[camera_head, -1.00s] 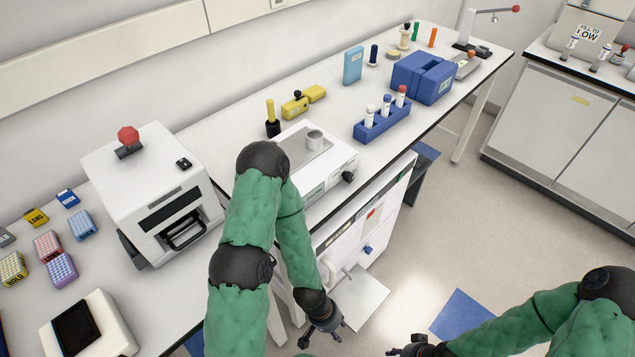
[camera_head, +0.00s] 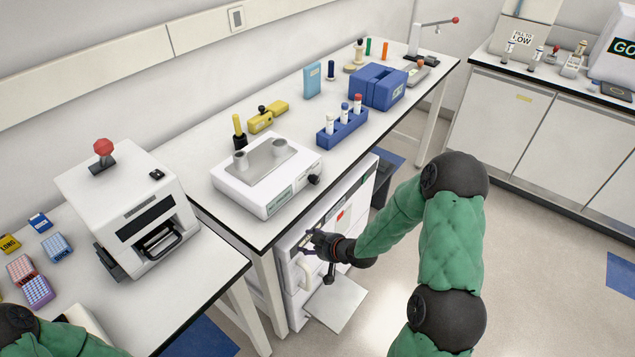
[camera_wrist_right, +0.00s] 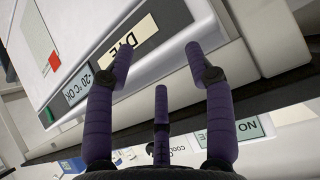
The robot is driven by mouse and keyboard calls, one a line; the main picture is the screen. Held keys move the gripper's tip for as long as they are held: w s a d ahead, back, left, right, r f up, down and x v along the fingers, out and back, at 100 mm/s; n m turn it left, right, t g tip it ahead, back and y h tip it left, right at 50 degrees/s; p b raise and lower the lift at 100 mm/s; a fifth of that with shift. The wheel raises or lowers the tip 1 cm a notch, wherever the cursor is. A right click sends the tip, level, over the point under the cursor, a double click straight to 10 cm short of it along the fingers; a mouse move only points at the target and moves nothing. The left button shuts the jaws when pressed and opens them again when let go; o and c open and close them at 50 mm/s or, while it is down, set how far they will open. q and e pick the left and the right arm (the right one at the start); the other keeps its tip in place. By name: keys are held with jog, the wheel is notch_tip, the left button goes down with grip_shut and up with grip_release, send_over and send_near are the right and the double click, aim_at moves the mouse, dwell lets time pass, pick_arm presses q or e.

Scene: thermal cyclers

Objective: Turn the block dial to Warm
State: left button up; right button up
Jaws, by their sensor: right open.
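The white block unit (camera_head: 262,185) stands on the bench in the head view, with two grey cylinders on its plate. A black dial (camera_head: 314,180) sits on its front right; its pointer is too small to read. My right gripper (camera_head: 308,243) is in front of the white cabinet, below the unit's front edge and apart from the dial. In the right wrist view its purple fingers (camera_wrist_right: 160,62) are spread with nothing between them. The dial is not clear there; an upside-down label (camera_wrist_right: 248,129) shows near the bench edge. My left gripper is out of view.
The white cabinet (camera_head: 346,208) under the bench has an open flap (camera_head: 337,302) low down. A blue tube rack (camera_head: 342,128) stands behind right of the unit, a white machine (camera_head: 135,215) to its left. The dark bench edge (camera_wrist_right: 255,98) crosses the wrist view.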

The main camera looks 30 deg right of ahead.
jog(key=w+d+r+n+t, duration=0.2)
jog(key=d+r, duration=0.4)
jog(key=r, duration=0.2)
jog(key=n+t, duration=0.2)
jog(key=n, duration=0.2)
send_near(317, 181)
jog(key=b+x, duration=0.3)
jog(key=x, duration=0.6)
jog(key=shift+w+f, duration=0.1)
jog(key=c, duration=1.1)
